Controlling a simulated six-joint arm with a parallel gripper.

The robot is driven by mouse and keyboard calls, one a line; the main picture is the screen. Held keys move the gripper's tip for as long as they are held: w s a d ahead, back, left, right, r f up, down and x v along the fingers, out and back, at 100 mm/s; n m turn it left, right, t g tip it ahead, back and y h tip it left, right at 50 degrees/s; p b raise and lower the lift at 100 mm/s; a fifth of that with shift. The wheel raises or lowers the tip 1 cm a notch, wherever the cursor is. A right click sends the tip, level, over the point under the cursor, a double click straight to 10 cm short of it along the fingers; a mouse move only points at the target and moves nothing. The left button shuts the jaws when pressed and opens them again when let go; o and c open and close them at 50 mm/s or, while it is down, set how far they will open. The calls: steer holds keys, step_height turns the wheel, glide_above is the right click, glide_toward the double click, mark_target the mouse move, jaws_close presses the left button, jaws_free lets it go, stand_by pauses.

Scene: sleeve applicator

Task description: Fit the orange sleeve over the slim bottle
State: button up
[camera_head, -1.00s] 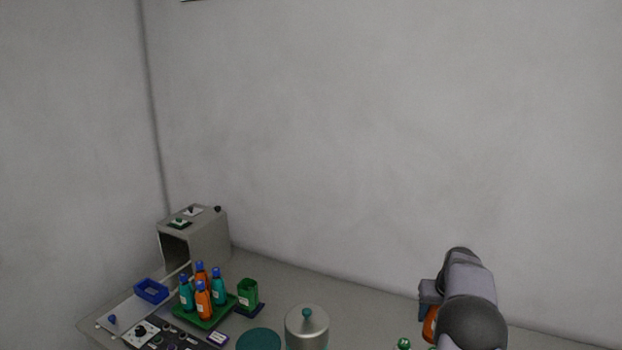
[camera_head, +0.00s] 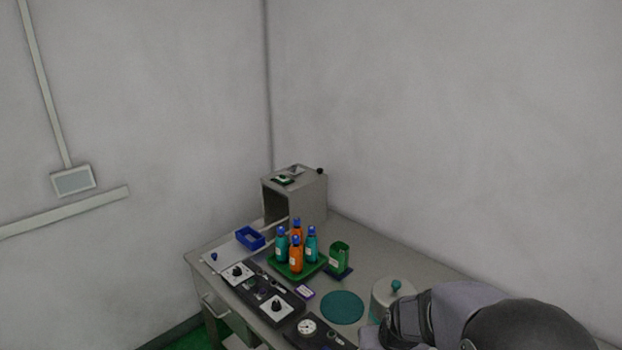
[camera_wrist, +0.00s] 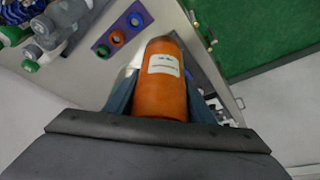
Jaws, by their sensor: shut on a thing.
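My gripper (camera_wrist: 160,98) is shut on an orange cylinder with a white label (camera_wrist: 160,85), seen in the wrist view. Its sides lie between my teal fingers. I cannot tell whether it is a bare sleeve or has a bottle inside. In the head view my arm hides the gripper and the held piece. Orange bottles (camera_head: 296,261) and teal bottles (camera_head: 312,245) with blue caps stand upright on a green tray (camera_head: 311,267). I cannot pick out the slim bottle for certain.
A grey box with an open front (camera_head: 305,195) stands at the back corner. A blue tray (camera_head: 250,237), a green holder (camera_head: 340,257), a teal disc (camera_head: 342,307) and control panels (camera_head: 277,306) are on the bench. The wrist view shows a purple plate with coloured rings (camera_wrist: 117,38) and grey green-ended objects (camera_wrist: 60,25).

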steer(key=shift+s+a+f, duration=0.15)
steer(key=shift+s+a, duration=0.35)
steer(key=shift+a, duration=0.05)
step_height(320, 180, up, 3)
steer(key=p, duration=0.2)
steer(key=shift+p, duration=0.35)
